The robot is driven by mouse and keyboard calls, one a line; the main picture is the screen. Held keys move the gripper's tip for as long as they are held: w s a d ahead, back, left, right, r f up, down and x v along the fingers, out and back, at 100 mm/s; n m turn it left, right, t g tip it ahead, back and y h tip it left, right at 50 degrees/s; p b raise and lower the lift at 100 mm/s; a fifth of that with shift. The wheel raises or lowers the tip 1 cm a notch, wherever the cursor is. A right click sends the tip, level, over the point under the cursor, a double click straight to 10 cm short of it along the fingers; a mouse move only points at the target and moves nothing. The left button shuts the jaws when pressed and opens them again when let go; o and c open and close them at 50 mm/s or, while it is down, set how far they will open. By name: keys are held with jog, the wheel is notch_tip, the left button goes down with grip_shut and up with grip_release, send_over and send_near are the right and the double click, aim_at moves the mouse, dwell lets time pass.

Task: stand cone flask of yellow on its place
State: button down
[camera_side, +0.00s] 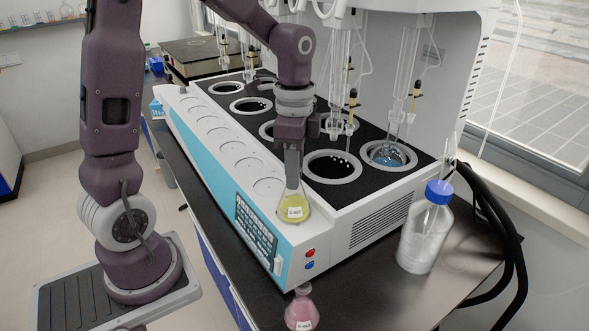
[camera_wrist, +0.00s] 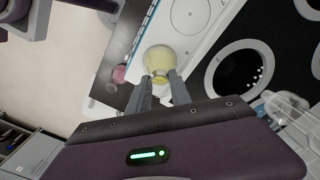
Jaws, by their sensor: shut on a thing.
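The yellow cone flask (camera_side: 293,207) is upright, with a white label, over the near end of the distiller's white front ledge. My gripper (camera_side: 291,165) is above it, shut on its neck. In the wrist view the yellow flask (camera_wrist: 158,60) sits between the two fingertips (camera_wrist: 160,85). A row of round marked places (camera_side: 232,146) runs along the white ledge. The nearest visible place (camera_side: 268,188) is empty, just left of the flask. I cannot tell whether the flask's base touches the ledge.
A pink flask (camera_side: 301,311) stands on the dark bench in front of the distiller. A blue-capped clear bottle (camera_side: 423,235) stands at the right. Open round wells (camera_side: 331,168) and hanging glassware (camera_side: 395,118) lie behind my gripper.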

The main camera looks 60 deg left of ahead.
jog(key=c, duration=1.2)
grip_release()
jog(key=shift+f, duration=0.1)
jog(key=shift+o, duration=0.2)
notch_tip(320, 180, up, 12)
jog(key=r, duration=0.1)
jog(key=s+d+f+n+t, duration=0.2)
jog(key=s+d+n, duration=0.1)
jog(key=s, duration=0.5)
jog(key=s+d+f+n+t, duration=0.1)
jog(key=s+d+n+t, duration=0.2)
jog(key=s+n, duration=0.3)
jog(key=shift+s+f+t, duration=0.3)
jog(key=shift+s+f, duration=0.05)
jog(key=shift+s, duration=0.75)
